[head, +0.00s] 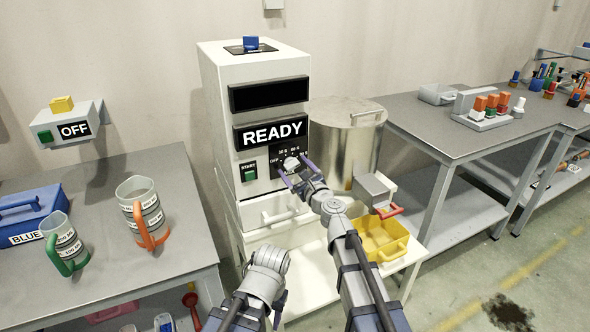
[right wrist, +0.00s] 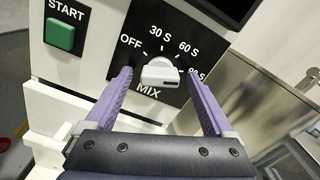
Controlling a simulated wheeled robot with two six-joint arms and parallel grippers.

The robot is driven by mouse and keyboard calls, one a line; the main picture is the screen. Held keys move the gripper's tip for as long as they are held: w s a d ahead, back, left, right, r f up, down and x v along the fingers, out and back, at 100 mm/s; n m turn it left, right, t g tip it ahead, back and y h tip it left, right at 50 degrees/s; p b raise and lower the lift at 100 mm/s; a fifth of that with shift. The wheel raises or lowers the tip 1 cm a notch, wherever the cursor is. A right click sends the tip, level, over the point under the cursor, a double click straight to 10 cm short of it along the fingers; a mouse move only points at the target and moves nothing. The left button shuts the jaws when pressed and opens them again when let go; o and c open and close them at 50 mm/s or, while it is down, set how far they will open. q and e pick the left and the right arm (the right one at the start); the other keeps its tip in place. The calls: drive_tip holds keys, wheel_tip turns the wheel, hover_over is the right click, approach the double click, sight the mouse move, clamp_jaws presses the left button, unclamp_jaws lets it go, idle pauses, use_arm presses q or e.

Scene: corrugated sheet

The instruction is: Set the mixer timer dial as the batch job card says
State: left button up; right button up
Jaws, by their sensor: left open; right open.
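The mixer timer dial (head: 291,163) is a white knob on the black panel of a white mixer cabinet (head: 222,110). In the right wrist view the dial (right wrist: 160,74) sits below printed marks OFF, 30 S, 60 S and a partly hidden 90 S, with MIX below it. I cannot clearly tell which mark it points to. My right gripper (head: 296,168) is open, its purple fingers on either side of the dial, with a gap at each side in the wrist view (right wrist: 165,90). My left gripper (head: 270,290) is low in front of the cabinet, apart from the dial. No job card is readable.
A green START button (head: 249,172) is left of the dial, under a READY display (head: 271,132). A steel pot (head: 345,140) and yellow bin (head: 381,238) stand at right. Measuring jugs (head: 143,215) and a blue case (head: 30,212) are on the left table.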

drive_tip(key=v, duration=0.8)
drive_tip(key=shift+a, duration=0.1)
